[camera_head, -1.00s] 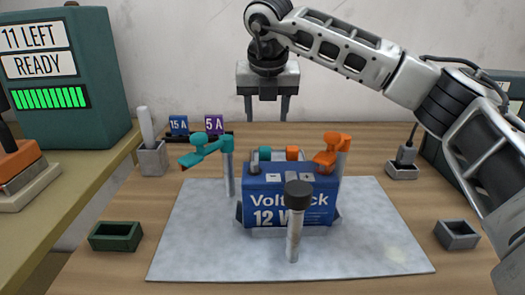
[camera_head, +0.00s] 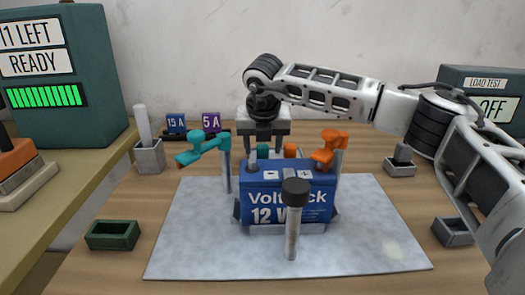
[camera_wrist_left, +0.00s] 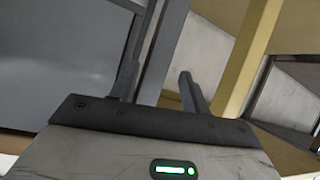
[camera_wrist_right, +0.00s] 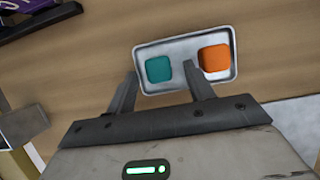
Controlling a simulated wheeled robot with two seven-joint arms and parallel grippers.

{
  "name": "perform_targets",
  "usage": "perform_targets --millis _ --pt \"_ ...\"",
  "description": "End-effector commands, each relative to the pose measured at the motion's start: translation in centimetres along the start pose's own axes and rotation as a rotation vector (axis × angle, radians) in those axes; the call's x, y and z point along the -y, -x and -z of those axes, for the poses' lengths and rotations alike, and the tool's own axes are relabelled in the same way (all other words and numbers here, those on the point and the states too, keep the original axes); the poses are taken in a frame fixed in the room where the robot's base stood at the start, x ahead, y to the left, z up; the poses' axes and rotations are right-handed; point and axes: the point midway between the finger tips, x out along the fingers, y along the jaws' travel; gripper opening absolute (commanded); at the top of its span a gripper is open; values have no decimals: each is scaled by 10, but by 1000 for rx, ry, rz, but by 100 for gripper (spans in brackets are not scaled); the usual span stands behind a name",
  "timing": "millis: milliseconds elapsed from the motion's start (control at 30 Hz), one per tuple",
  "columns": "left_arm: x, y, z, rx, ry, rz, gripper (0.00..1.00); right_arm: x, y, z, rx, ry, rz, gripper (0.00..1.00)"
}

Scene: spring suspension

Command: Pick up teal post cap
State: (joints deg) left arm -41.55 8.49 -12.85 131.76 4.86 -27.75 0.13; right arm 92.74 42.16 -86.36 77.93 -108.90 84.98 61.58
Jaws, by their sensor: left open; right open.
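The teal post cap (camera_wrist_right: 159,69) lies in a small pale tray (camera_wrist_right: 185,47) beside an orange post cap (camera_wrist_right: 215,58). In the head view the teal cap (camera_head: 263,151) shows just above the back edge of the blue battery. My right gripper (camera_wrist_right: 160,72) is open and empty. In its wrist view the teal cap appears between the two fingertips; the remaining height is hard to tell. In the head view this gripper (camera_head: 264,140) points down behind the battery, at the teal cap. My left gripper (camera_wrist_left: 158,76) is open and empty, outside the head view.
The battery (camera_head: 290,207) stands on a grey mat (camera_head: 375,240), with a teal clamp (camera_head: 205,147) left and an orange clamp (camera_head: 328,145) right. A dark-topped post (camera_head: 293,230) stands in front. Fuse holders (camera_head: 192,130) stand at the back left. The mat's right side is clear.

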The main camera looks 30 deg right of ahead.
Motion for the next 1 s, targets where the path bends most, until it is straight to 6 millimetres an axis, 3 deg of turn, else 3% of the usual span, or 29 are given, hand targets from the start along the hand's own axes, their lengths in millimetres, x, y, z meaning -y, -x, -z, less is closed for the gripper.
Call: perform_targets --millis 67,233,267,733,867,1000 --pt "0 0 0 -1 0 0 47 0 0 0 0 1 0 53" --pt "0 0 0 -1 0 0 47 0 0 0 0 1 0 8" --pt "0 0 0 -1 0 0 47 0 0 0 0 1 0 6" --pt "0 0 1 -1 1 1 47 -1 11 -5 3 0 -1 5" --pt "0 1 2 -1 1 1 47 -1 29 -12 4 0 -3 5" --pt "0 0 1 0 1 1 47 -1 60 -3 5 5 -4 5"
